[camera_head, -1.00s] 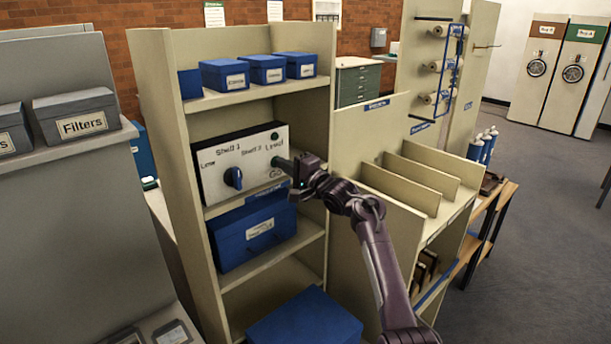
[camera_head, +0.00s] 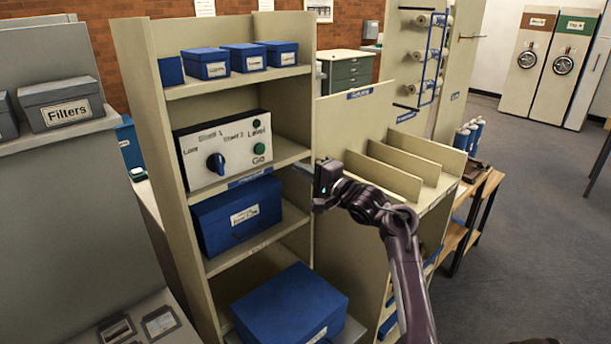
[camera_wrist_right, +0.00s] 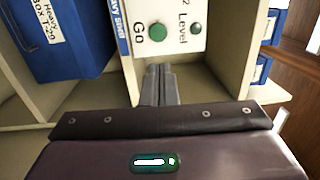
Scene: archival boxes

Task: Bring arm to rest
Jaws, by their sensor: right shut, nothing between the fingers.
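My right gripper (camera_head: 310,168) is in front of the shelf unit's right upright in the head view, apart from the control panel (camera_head: 205,165). In the right wrist view its two fingers (camera_wrist_right: 160,72) are together with nothing between them. The panel is white with a blue knob (camera_head: 216,163), a green Go button (camera_head: 259,149) and a dark green Level light (camera_head: 256,124). The Go button also shows in the right wrist view (camera_wrist_right: 158,32), just beyond the fingertips. My left gripper is not in view.
A tall beige shelf unit (camera_head: 205,225) holds small blue boxes (camera_head: 206,63) on top, a large blue box (camera_head: 236,214) below the panel and another blue box (camera_head: 290,303) lower down. A divided beige rack (camera_head: 345,130) stands to the right. The floor (camera_head: 530,200) at the right is open.

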